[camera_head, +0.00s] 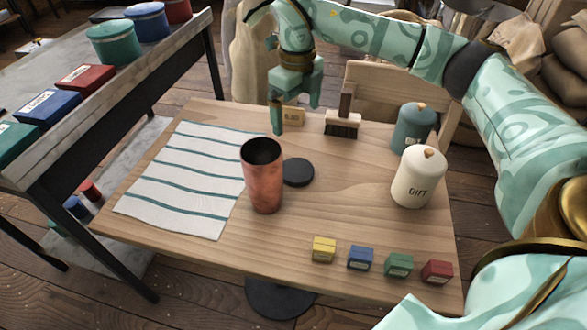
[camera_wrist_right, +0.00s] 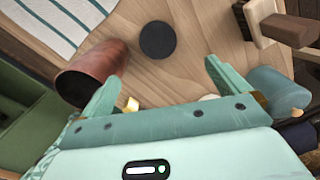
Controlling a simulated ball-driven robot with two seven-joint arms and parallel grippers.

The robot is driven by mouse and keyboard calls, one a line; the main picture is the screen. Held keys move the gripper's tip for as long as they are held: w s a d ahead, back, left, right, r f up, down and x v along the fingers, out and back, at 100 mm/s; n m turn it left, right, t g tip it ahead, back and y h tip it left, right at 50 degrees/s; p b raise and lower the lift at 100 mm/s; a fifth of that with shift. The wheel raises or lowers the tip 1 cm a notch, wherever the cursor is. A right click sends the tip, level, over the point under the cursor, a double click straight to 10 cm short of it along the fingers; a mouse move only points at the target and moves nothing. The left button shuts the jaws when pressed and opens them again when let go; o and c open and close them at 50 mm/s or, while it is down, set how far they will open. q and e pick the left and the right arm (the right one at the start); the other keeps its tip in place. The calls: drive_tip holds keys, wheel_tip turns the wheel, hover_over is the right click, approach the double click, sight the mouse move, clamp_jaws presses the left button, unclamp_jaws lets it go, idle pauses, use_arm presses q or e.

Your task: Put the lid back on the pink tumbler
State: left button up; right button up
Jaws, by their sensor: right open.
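The pink tumbler (camera_head: 263,180), a metallic copper-pink cup, stands upright on the wooden table with its dark mouth open. It shows at the left in the right wrist view (camera_wrist_right: 92,70). The black round lid (camera_head: 298,173) lies flat on the table just right of the tumbler, apart from it or nearly touching. It also shows in the right wrist view (camera_wrist_right: 157,40), ahead of the fingers. My right gripper (camera_head: 296,116) is open and empty, fingers pointing down, above the table behind the tumbler and lid. My left gripper is not in view.
A striped cloth (camera_head: 180,180) lies left of the tumbler. A teal canister (camera_head: 412,130) and a white canister (camera_head: 416,180) stand right. Several small coloured boxes (camera_head: 360,258) line the front edge.

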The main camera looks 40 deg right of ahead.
drive_tip(key=shift+s+r, duration=0.15)
drive_tip(key=b, duration=0.5)
hover_over(296, 169)
drive_tip(key=f, duration=1)
drive_tip(key=shift+w+d+f, duration=0.15)
drive_tip(key=shift+w+d, duration=0.05)
drive_tip(key=shift+f, duration=0.5)
drive_tip(key=f+b, duration=0.1)
drive_tip(key=f, duration=0.1)
drive_tip(key=f+b, duration=0.2)
drive_tip(key=shift+s+a+f, duration=0.15)
drive_tip(key=shift+a+f, duration=0.05)
drive_tip(key=shift+f, duration=0.5)
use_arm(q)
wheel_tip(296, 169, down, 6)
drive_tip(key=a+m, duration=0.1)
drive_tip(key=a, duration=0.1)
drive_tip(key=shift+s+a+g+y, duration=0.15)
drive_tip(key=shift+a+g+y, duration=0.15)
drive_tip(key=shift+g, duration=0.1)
use_arm(e)
drive_tip(key=shift+r, duration=0.15)
